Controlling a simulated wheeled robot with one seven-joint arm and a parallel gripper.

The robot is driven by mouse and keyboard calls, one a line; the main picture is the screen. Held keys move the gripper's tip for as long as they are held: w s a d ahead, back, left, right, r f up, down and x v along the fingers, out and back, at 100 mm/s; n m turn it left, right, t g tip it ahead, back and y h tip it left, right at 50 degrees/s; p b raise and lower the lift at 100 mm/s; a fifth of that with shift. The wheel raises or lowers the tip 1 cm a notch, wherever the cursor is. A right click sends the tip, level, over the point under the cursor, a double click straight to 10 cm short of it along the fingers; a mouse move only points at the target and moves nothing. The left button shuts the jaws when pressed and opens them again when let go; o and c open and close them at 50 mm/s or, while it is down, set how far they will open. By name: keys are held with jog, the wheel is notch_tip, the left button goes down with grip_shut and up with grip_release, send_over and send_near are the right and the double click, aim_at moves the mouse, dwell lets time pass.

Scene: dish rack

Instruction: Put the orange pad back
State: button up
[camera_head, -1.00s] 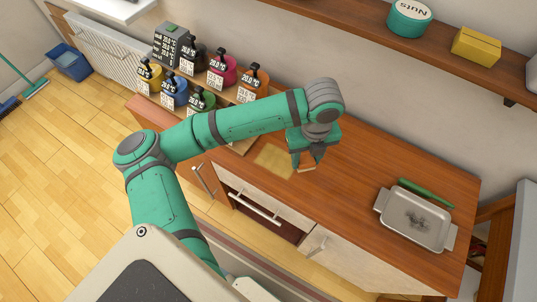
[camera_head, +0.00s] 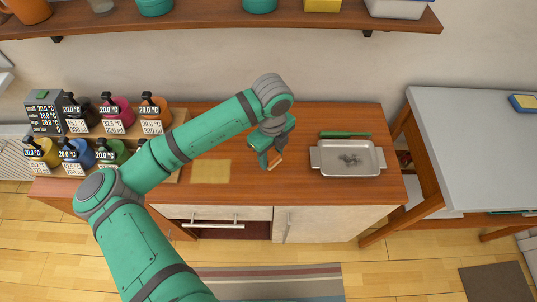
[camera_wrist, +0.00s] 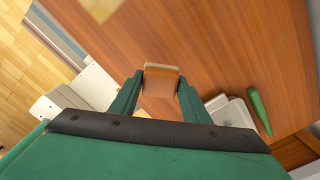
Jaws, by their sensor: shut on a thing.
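My gripper (camera_head: 268,162) is above the wooden counter, between a pale yellow square and a metal tray. It is shut on the orange pad (camera_head: 275,161), a small orange-brown block with a paler edge. In the wrist view the pad (camera_wrist: 161,82) sits between the two green fingertips (camera_wrist: 160,88), with bare counter behind it. The pale yellow square (camera_head: 210,171) lies flat on the counter to the left of my gripper. I cannot tell exactly how high the pad is held.
The metal tray (camera_head: 348,171) with grey bits in it stands at the counter's right, a green object (camera_head: 345,134) behind it. Colored jugs (camera_head: 117,112) stand at the left. A grey table (camera_head: 470,160) at far right carries a blue and yellow item (camera_head: 524,103). A shelf (camera_head: 220,27) runs above.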

send_over(271, 172)
jog(key=shift+w+f, duration=0.15)
jog(key=shift+f, duration=2.4)
jog(key=shift+f, duration=0.15)
jog(key=shift+f, duration=0.3)
jog(key=shift+a+f, duration=0.1)
jog(key=shift+f, duration=0.2)
jog(key=shift+f, duration=0.25)
jog(key=o, duration=1.1)
